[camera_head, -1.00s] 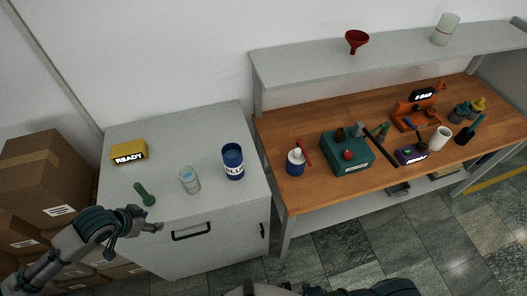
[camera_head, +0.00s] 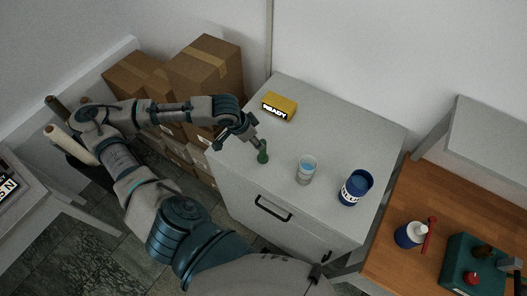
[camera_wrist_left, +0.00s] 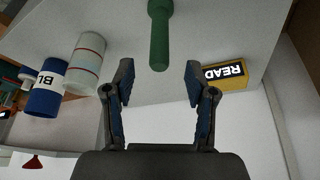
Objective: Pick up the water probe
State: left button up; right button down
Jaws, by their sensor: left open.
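The green probe (camera_head: 263,156) is on the top of the white cabinet (camera_head: 230,152), near its left edge. My left gripper (camera_head: 254,141) is just above and beside it, and partly covers the probe in the head view. In the left wrist view, my left gripper (camera_wrist_left: 158,68) is open, and the green probe (camera_wrist_left: 159,35) points in between the fingertips. I see no contact between fingers and probe. My right gripper is not in view.
A glass beaker (camera_head: 306,170) and a blue jar (camera_head: 355,188) stand right of the probe. A yellow READY box (camera_head: 279,107) sits behind it. Cardboard boxes (camera_head: 205,75) are stacked left of the cabinet. A wooden bench (camera_head: 395,262) stands at the right.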

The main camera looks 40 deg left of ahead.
aim_at(263, 151)
pick_arm(q)
jog(key=x, duration=0.7)
jog(key=shift+d+r, duration=0.1)
jog(key=shift+d, duration=0.15)
jog(key=shift+w+f, duration=0.2)
jog(key=shift+s+a+f, duration=0.1)
jog(key=shift+s+a, duration=0.05)
jog(key=shift+a, duration=0.35)
grip_shut()
